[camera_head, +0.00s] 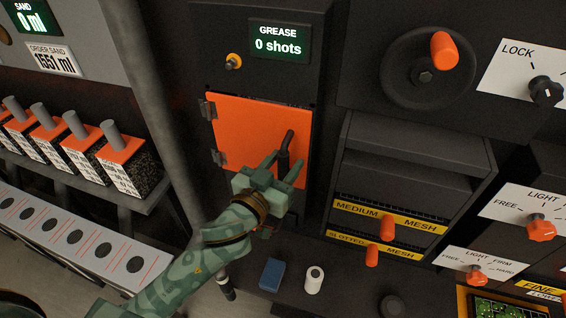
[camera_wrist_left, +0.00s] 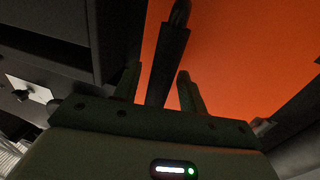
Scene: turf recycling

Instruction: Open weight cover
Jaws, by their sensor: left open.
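An orange hinged cover (camera_head: 240,125) is shut on the dark cabinet under the grease display, with hinges on its left edge. It also fills much of the left wrist view (camera_wrist_left: 240,60). A black bar handle (camera_head: 287,141) stands near its right side. My left gripper (camera_head: 278,168) is open at the handle's lower part. In the left wrist view, the black handle (camera_wrist_left: 170,60) runs between the two open fingers (camera_wrist_left: 158,85). Contact with the fingers cannot be told. My right gripper is not in view.
A grey pole (camera_head: 160,110) stands left of the cabinet. Mesh drawers with orange knobs (camera_head: 387,226) and a handwheel (camera_head: 428,75) are at right. A blue block (camera_head: 272,273) and a white roll (camera_head: 314,279) lie below. Several orange-topped boxes (camera_head: 85,140) line the left shelf.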

